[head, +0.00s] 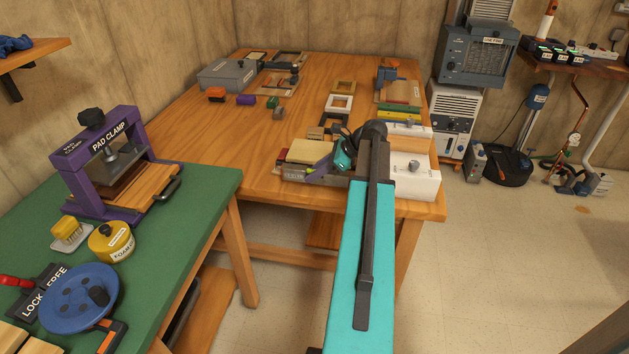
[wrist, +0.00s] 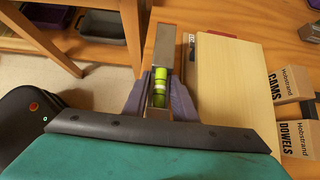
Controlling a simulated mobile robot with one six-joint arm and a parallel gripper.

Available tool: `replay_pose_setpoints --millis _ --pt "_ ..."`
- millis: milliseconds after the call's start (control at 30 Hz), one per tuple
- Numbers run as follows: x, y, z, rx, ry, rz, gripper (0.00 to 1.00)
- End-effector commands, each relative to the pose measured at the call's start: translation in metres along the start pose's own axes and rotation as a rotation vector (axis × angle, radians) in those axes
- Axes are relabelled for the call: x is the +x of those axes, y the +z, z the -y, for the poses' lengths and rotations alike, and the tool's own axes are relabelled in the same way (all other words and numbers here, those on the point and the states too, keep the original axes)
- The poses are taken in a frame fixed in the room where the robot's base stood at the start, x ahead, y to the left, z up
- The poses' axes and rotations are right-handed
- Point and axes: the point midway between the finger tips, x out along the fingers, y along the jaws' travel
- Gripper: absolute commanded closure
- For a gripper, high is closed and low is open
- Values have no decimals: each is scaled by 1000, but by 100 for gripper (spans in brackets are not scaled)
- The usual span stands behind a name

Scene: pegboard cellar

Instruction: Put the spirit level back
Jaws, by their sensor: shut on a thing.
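The spirit level is a grey bar (wrist: 165,45) with a yellow-green vial in the wrist view. My gripper (wrist: 159,92) is shut on it, with one purple-grey finger on each side of the vial. In the head view, my gripper (head: 323,168) is at the near edge of the wooden bench, and my arm hides part of the area. A pale wooden board (wrist: 235,80) lies just right of the level in the wrist view. Dark lettering, too small to read, shows between the level and the board. I cannot tell whether the level touches anything below.
Hobstrand boxes marked CAMS (wrist: 288,87) and DOWELS (wrist: 295,135) stand right of the board. A white block-like fixture (head: 415,178) is right of my arm. The green table (head: 205,190) with a purple pad clamp (head: 100,165) is at left. The bench's left middle is clear.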

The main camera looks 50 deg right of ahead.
Motion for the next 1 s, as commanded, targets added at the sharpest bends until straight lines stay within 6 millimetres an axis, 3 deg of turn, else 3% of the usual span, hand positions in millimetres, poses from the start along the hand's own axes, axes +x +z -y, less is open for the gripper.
replay_pose_setpoints --millis 333,767,800,900,1000 --pt "22 -22 0 1 1 1 100" --pt "24 -24 0 0 0 1 100" --pt "25 -25 0 0 0 0 72" --pt "25 -24 0 0 0 0 57" --pt "24 -24 0 0 0 0 57"
